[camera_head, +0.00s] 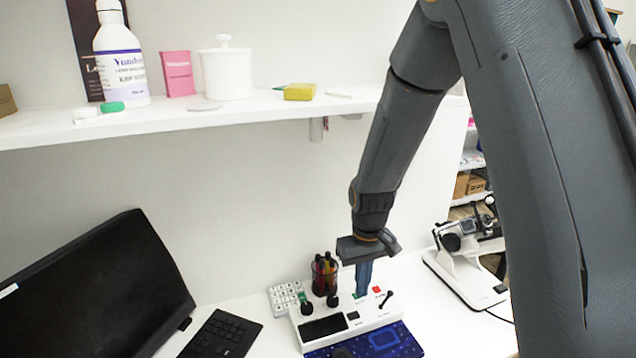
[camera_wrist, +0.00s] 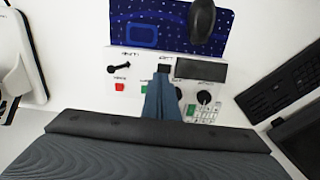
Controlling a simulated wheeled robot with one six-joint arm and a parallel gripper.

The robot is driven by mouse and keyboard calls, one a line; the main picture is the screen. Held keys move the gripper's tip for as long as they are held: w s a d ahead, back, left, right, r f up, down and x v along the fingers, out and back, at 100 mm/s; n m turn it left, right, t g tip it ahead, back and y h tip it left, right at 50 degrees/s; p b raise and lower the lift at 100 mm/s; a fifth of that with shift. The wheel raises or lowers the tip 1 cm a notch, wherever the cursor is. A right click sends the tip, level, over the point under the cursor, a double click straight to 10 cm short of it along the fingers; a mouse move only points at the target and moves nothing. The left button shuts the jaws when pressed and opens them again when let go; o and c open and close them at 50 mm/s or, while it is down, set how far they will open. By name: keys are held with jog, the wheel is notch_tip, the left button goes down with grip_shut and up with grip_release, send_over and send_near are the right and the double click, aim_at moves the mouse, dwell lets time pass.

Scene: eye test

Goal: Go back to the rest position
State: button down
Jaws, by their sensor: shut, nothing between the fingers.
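My gripper (camera_head: 363,290) points down over the white control box (camera_head: 366,322) on the desk. Its fingers are together with nothing between them. In the wrist view the shut fingers (camera_wrist: 162,82) reach over the box (camera_wrist: 150,62), close to a green button (camera_wrist: 145,88) and a black switch (camera_wrist: 164,68). They hide part of the box's top. I cannot tell whether the tips touch it. The box also has a red button (camera_head: 376,289), a lever (camera_head: 386,298), a dark screen (camera_head: 323,327) and black knobs (camera_head: 307,307).
A pen cup (camera_head: 325,275) stands behind the box, and a blue mat (camera_head: 390,341) lies in front. A black monitor (camera_head: 90,290) and keyboard (camera_head: 222,336) are left. A white microscope-like device (camera_head: 460,262) is right. A shelf (camera_head: 240,110) with a bottle (camera_head: 121,60) hangs above.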

jog(key=s+d+r+m, duration=0.1)
jog(key=s+d+r, duration=0.1)
jog(key=s, duration=0.3)
jog(key=s+d+r+m+b, duration=0.1)
jog(key=s+d+r, duration=0.1)
jog(key=s, duration=0.3)
jog(key=s+d+r+m+t+b, duration=0.1)
jog(key=s+d+r, duration=0.1)
jog(key=s+r, duration=0.2)
jog(key=shift+s+d, duration=0.3)
jog(key=shift+s, duration=0.3)
jog(key=shift+a, duration=0.1)
